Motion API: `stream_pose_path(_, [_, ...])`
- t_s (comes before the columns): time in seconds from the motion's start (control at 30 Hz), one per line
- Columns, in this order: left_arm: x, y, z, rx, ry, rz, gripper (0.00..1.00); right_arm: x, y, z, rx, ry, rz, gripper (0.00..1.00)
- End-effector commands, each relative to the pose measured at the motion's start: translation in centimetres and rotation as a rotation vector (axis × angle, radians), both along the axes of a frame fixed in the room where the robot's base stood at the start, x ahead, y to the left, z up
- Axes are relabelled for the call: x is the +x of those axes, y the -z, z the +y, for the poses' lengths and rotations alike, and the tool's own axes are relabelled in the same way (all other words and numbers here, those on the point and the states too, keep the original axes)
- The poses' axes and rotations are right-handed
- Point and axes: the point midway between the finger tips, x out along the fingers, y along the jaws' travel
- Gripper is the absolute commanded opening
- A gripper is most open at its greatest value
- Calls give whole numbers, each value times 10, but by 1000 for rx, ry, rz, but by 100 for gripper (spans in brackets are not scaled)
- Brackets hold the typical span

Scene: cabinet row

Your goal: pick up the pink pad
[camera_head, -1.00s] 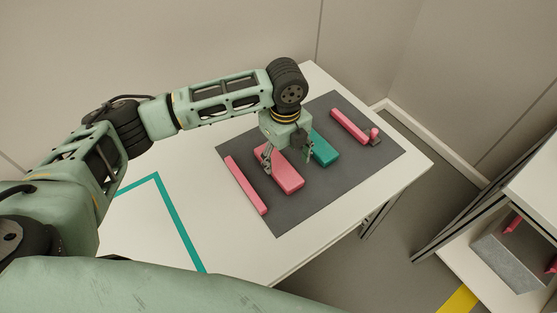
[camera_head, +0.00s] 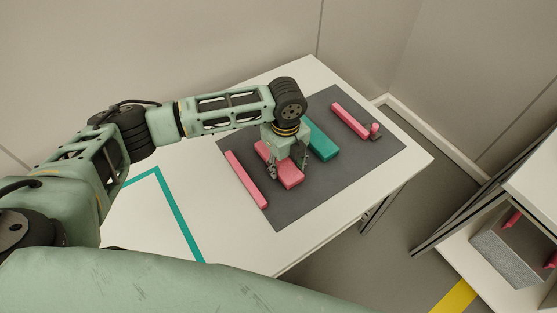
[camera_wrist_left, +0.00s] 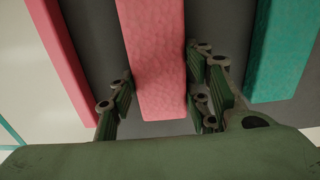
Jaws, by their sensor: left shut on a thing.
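The pink pad (camera_head: 291,181) is a wide flat pink block lying on a dark grey mat (camera_head: 330,190) on the white table. My left gripper (camera_head: 288,168) points down over it and is shut on it, one finger on each long side. In the left wrist view the pad (camera_wrist_left: 155,60) runs between the two fingers (camera_wrist_left: 160,88). The pad appears still at mat level; I cannot tell if it is raised. The gripper hides its middle part in the head view. My right gripper is not in view.
A narrow pink bar (camera_head: 246,180) lies left of the pad, and a teal block (camera_head: 320,140) lies close on its right. Another pink bar (camera_head: 350,120) and a small pink piece (camera_head: 374,130) lie farther right. A shelf with a grey bin (camera_head: 512,255) stands at right.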

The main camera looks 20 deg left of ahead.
Motion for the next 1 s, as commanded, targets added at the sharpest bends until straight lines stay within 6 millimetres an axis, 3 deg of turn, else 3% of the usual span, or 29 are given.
stream_pose_path(0.13, [0, 0, 0, -1, 0, -1, 27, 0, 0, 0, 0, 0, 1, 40])
stream_pose_path(0.47, [1, -5, 0, -1, 0, -2, 27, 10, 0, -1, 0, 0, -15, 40])
stream_pose_path(0.73, [2, -41, -1, -2, 0, -3, 27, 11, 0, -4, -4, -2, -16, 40])
stream_pose_path(1.0, [-8, -77, -63, -5, 6, -3, 27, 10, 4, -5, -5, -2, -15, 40])
